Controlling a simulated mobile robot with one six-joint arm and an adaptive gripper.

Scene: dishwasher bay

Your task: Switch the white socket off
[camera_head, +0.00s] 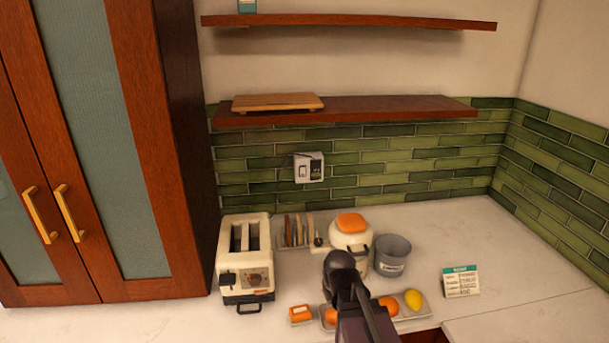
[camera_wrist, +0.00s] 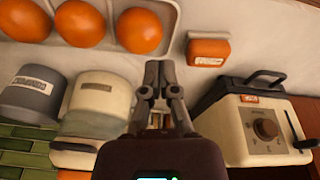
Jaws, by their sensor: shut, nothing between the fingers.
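The white socket (camera_head: 308,167) is mounted on the green tiled wall, below the lower shelf, in the head view. It has a pale rocker on its left half and a dark part on its right half; I cannot tell which way the rocker is set. The socket does not show in the wrist view. My gripper (camera_wrist: 159,75) is shut and empty, over the counter in the wrist view. In the head view my dark arm rises from the bottom, lower than the socket and apart from it; the fingertips are not clear there.
A fruit tray (camera_head: 428,309) and a small card (camera_head: 461,281) are nearer. A tall cabinet (camera_head: 130,150) is left; the right counter is clear.

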